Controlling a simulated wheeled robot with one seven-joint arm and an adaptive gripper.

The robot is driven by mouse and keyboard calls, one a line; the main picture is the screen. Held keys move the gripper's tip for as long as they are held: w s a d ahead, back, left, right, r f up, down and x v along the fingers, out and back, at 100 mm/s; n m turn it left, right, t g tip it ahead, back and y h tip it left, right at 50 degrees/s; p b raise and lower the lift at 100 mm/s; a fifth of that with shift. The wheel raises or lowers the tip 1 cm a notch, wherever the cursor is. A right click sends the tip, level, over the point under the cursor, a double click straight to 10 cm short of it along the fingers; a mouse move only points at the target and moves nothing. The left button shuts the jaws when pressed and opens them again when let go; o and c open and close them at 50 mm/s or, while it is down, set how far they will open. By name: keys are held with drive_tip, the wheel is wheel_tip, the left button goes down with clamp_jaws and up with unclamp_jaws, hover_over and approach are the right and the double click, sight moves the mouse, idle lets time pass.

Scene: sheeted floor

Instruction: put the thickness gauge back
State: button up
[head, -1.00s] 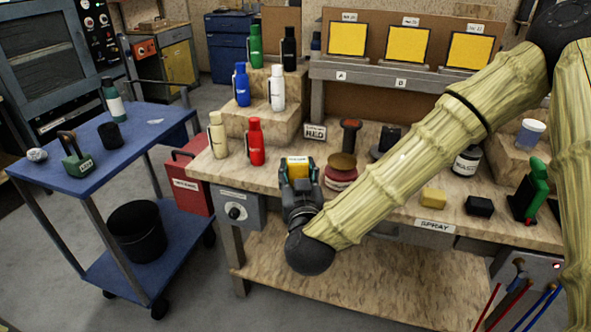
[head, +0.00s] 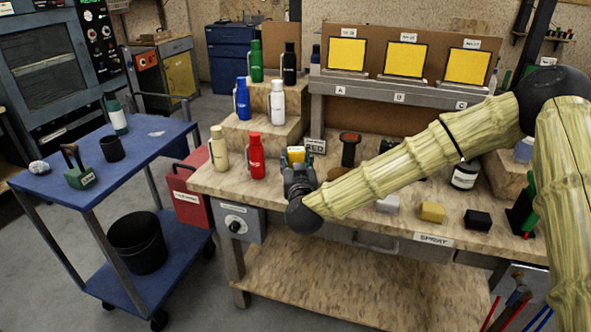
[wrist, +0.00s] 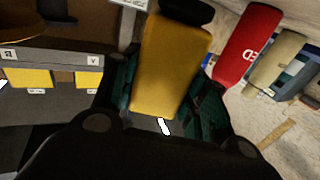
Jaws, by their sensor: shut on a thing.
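My gripper (head: 297,170) is shut on a yellow block-shaped tool with a black end, which I take to be the thickness gauge (head: 296,154). In the wrist view the yellow gauge (wrist: 172,68) sits between the two dark teal fingers (wrist: 165,110), its black end pointing away from the palm. The gripper is over the left part of the wooden bench (head: 222,180), just right of the red bottle (head: 257,160). Whether the gauge touches the bench cannot be told.
Several bottles, including a cream one (head: 219,150), stand on the bench and wooden steps (head: 262,135) behind. A black-and-orange tool (head: 349,148) stands right of my gripper. Yellow (head: 432,212) and black (head: 478,220) blocks lie along the front edge. A blue cart (head: 130,165) is at left.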

drive_tip(key=shift+f, duration=1.6)
drive_tip(key=shift+f, duration=0.15)
drive_tip(key=o, duration=1.2)
drive_tip(key=shift+r, duration=0.2)
drive_tip(key=s+d+b, duration=0.1)
drive_tip(key=s, duration=1.1)
drive_tip(key=shift+f, duration=0.2)
